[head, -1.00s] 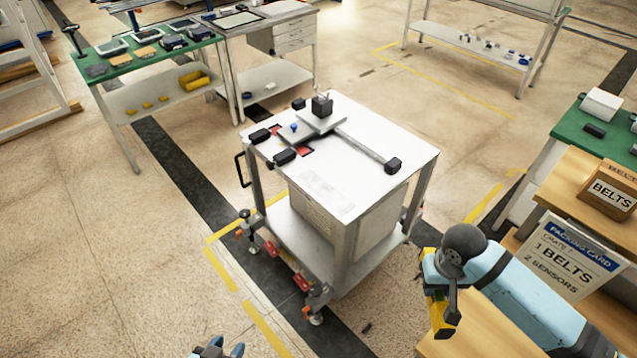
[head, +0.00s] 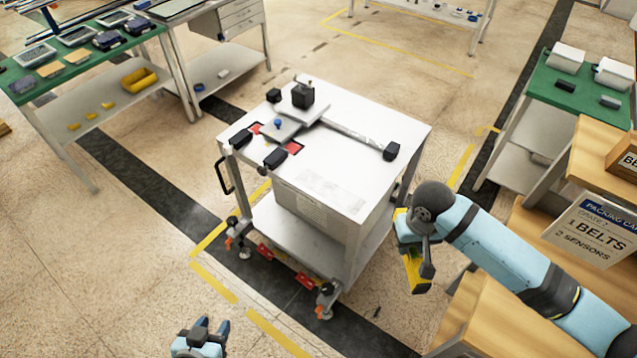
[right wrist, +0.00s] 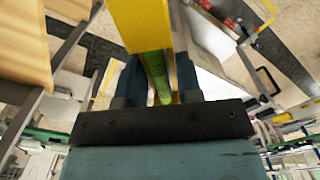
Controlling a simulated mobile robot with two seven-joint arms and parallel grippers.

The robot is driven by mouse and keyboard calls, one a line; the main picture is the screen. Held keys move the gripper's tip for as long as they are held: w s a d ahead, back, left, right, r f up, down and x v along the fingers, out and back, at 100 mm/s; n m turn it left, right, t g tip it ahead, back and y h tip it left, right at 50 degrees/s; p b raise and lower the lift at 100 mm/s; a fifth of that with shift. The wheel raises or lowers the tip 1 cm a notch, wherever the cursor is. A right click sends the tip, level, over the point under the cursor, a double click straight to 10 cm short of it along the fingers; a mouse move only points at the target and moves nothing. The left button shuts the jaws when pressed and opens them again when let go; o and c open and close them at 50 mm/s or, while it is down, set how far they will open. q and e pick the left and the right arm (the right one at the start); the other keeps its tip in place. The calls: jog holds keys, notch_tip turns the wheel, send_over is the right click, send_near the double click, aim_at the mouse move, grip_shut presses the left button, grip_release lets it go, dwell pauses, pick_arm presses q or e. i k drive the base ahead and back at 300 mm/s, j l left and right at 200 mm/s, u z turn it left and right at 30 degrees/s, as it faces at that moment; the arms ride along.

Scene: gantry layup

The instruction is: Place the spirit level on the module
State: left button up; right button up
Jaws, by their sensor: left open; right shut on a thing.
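The yellow spirit level (head: 413,266) is in my right gripper (head: 408,240), to the right of and in front of the white cart. In the right wrist view the level (right wrist: 140,25) sits between the two fingers (right wrist: 158,80), its green vial strip showing. The module appears to be the rail assembly on the cart top, with a grey plate (head: 291,123), a black block (head: 303,96) and a long rail (head: 350,136) ending in a black block. The level is apart from it. My left gripper (head: 222,333) is open and empty at the bottom of the head view, over the floor.
The white cart (head: 345,185) stands on wheeled feet, with a handle (head: 222,175) at its left. A wooden table (head: 480,310) with a packing card (head: 595,228) is near my right arm. Green-topped tables (head: 80,58) stand at back left and right. Floor left of the cart is clear.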

aim_at(329, 190)
jog(key=i+j, duration=0.15)
jog(key=j, duration=0.2)
jog(key=i+j+z, duration=0.15)
jog(key=j, duration=0.25)
jog(key=i+j, duration=0.15)
jog(key=j, duration=0.2)
jog(key=i+j+z, duration=0.1)
jog(key=j, duration=0.3)
jog(key=i+j+z, duration=0.1)
jog(key=j, duration=0.3)
jog(key=i, duration=0.05)
